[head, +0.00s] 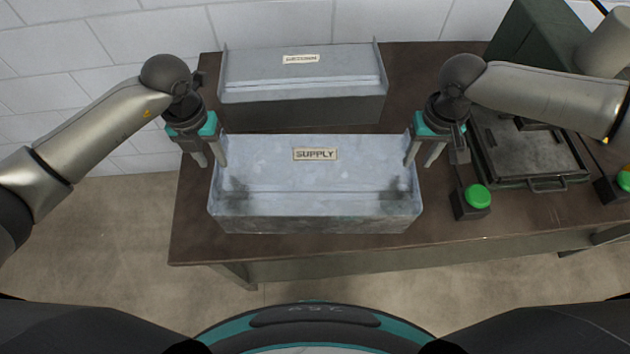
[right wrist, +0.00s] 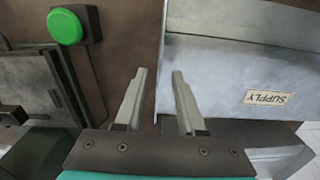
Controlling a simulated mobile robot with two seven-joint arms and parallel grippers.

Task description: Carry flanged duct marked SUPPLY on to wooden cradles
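The grey sheet-metal duct with the SUPPLY label (head: 315,211) lies on the brown table in front of me, with an upright flange at each end. My left gripper (head: 210,163) is at its left end, fingers apart, one on each side of the flange. My right gripper (head: 421,164) is at its right end in the same way. The right wrist view shows the right gripper (right wrist: 158,75) open, with the duct's edge (right wrist: 240,62) running between the fingers and clear space beside it. Whether the left fingers touch the flange is hard to tell. No wooden cradles are in view.
A second labelled grey duct (head: 300,75) lies just behind. To the right stand a dark machine with a flat tray (head: 530,150) and a green button box (head: 477,198). The table's (head: 330,247) front strip is bare. A block wall is behind.

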